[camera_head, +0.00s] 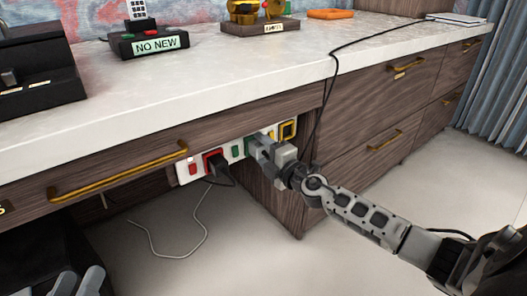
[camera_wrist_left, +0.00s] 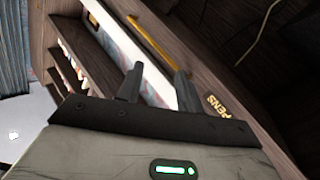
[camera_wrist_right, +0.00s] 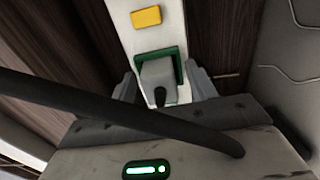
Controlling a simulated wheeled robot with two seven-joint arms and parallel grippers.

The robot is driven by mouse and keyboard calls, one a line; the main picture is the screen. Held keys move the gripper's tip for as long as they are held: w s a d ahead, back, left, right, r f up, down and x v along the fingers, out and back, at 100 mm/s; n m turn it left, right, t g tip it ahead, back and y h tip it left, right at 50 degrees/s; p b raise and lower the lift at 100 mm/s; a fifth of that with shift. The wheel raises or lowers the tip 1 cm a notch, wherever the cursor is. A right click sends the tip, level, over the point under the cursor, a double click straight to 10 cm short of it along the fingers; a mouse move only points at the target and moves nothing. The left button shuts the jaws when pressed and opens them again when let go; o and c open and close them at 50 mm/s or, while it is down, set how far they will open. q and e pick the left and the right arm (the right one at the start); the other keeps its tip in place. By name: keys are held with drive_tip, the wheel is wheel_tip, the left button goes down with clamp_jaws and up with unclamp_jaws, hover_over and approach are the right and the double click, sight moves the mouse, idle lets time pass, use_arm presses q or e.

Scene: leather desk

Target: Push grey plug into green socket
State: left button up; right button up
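The grey plug (camera_wrist_right: 158,76) sits at the green socket (camera_wrist_right: 180,66) in the right wrist view, facing the socket's green frame. How deep it sits is hard to tell. The green socket (camera_head: 250,146) is partly covered by my right gripper in the head view. My right gripper (camera_wrist_right: 163,80) has one finger on each side of the plug, open, with a gap showing on the right side. A black cable (camera_wrist_right: 100,112) crosses in front of it. My left gripper (camera_head: 78,280) is open and empty at the lower left; its two spread fingers also show in the left wrist view (camera_wrist_left: 157,82).
The white power strip (camera_head: 224,159) under the desk top also has a red socket (camera_head: 211,156) with a black plug (camera_head: 219,171) and a yellow socket (camera_head: 288,130). A brass drawer handle (camera_head: 118,174) is to the left. A cable (camera_head: 333,80) hangs over the desk edge.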

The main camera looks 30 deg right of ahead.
use_arm(q)
drive_tip(key=shift+w+a+r+m+t+h+b, duration=0.2)
drive_tip(key=shift+r+m+t+h, duration=0.3)
drive_tip(key=shift+r, duration=0.4)
drive_tip(key=shift+w+d+r+m+t+h+b, duration=0.15)
drive_tip(key=shift+r+m+t+b, duration=0.15)
drive_tip(key=shift+r+m, duration=0.55)
drive_tip(key=shift+w+a+r+m+t+h+b, duration=0.1)
drive_tip(key=shift+a+r+m+t+h+b, duration=0.25)
drive_tip(key=shift+r, duration=0.65)
use_arm(e)
drive_tip(key=s+d, duration=0.1)
drive_tip(key=s, duration=1.5)
use_arm(q)
drive_tip(key=shift+d, duration=0.15)
